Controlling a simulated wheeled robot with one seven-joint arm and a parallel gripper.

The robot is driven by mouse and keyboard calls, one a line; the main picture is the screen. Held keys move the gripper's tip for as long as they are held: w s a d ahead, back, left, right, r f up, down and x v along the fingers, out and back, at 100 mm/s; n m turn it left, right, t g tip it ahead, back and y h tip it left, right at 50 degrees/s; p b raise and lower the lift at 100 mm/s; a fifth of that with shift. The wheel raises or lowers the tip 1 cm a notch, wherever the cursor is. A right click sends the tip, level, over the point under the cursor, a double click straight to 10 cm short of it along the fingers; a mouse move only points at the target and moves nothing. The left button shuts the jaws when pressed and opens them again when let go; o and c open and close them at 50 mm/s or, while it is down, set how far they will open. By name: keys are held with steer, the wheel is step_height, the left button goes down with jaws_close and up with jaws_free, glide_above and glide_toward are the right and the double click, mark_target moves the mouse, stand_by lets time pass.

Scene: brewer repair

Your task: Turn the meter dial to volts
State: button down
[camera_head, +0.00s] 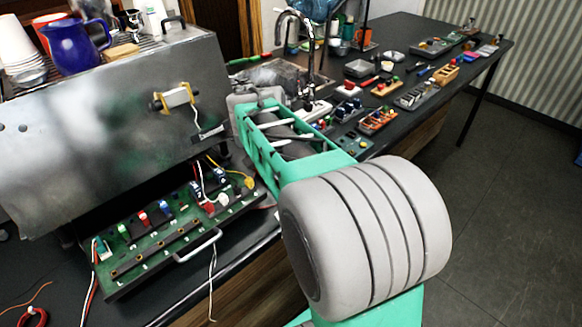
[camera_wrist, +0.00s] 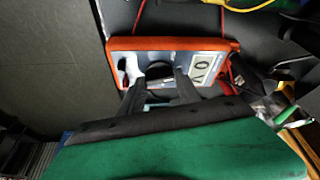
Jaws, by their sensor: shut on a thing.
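The meter (camera_wrist: 222,44) has an orange-red case and a pale face, and shows in the upper middle of the wrist view. Its dark round dial (camera_wrist: 160,69) is on the face, left of a printed panel. My gripper (camera_wrist: 159,78) reaches the face with one finger on each side of the dial, shut on it. The fingers partly cover the dial, so its pointer and setting cannot be read. In the head view my arm hides the meter and the fingertips.
A metal brewer (camera_head: 120,110) stands at left, with a green circuit-board tray (camera_head: 165,235) pulled out below it. A sink tap (camera_head: 308,50) and several small part trays (camera_head: 378,121) line the dark counter. Red and yellow wires lie near the meter.

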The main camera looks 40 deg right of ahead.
steer(key=c, duration=0.8)
jaws_free()
steer(key=shift+c, duration=0.2)
steer(key=v, duration=0.8)
steer(key=shift+f, duration=0.1)
